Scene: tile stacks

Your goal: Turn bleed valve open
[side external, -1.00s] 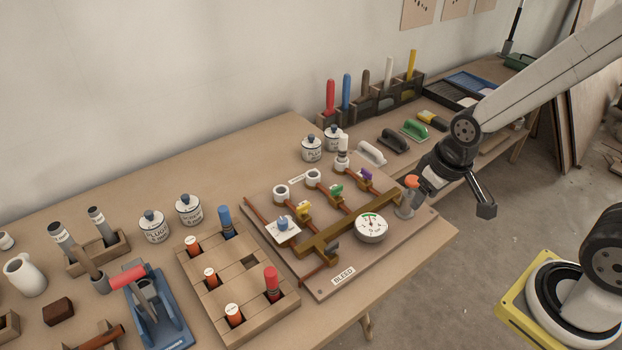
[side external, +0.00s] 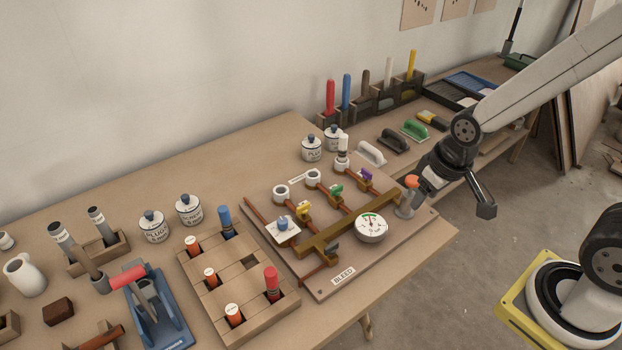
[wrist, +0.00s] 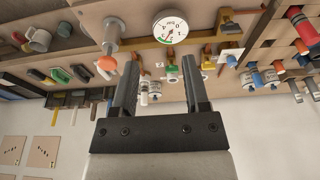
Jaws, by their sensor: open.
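A valve with a dark grey handle (side external: 332,249) sits at the front end of the brass manifold (side external: 345,228), near the BLEED label (side external: 343,276). I take it as the bleed valve; its dark handle also shows in the wrist view (wrist: 229,27). I cannot tell its exact angle. The round white gauge (side external: 371,228) stands beside the manifold. My gripper (wrist: 158,55) is open and empty in the wrist view, apart from the valve.
A grey post with an orange knob (side external: 411,182) stands at the board's right edge, close to my wrist. Yellow (side external: 303,208), green (side external: 336,190) and purple (side external: 366,174) valve handles stand behind the manifold. A wooden tray (side external: 243,264) with red and blue pieces lies left of the board.

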